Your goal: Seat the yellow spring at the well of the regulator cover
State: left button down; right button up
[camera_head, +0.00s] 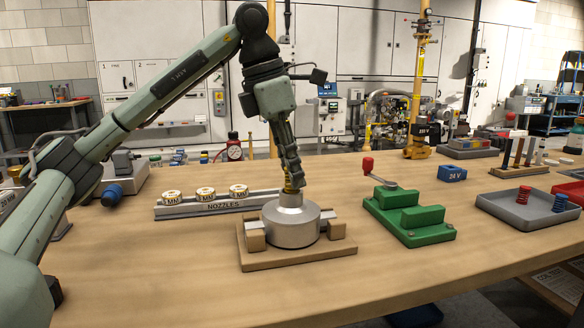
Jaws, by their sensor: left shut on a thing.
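The regulator cover (291,230) is a round silver-grey body with a raised neck on top. It sits between wooden blocks on a wooden base (300,257) near the middle of the table. My left gripper (292,178) points down right above the neck and is shut on the yellow spring (290,188). Only a small yellow bit of the spring shows between the fingertips and the neck. I cannot tell how far its lower end is inside the well. My right gripper is not in view.
A nozzle rack (215,207) stands left of the cover. A green fixture (410,215) with a red-knobbed lever stands to the right. The front table area is clear.

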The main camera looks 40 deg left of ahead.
pick_arm(q)
jog(key=shift+f+b, duration=0.35)
jog(key=shift+f, duration=0.25)
jog(key=shift+r+p, duration=0.85)
jog(key=shift+s, duration=0.1)
jog(key=shift+f+b, duration=0.45)
jog(key=shift+f, duration=0.4)
dwell(0.5)
jog(key=shift+r, duration=0.1)
jog(key=shift+r+p, duration=0.75)
jog(key=shift+p, duration=0.05)
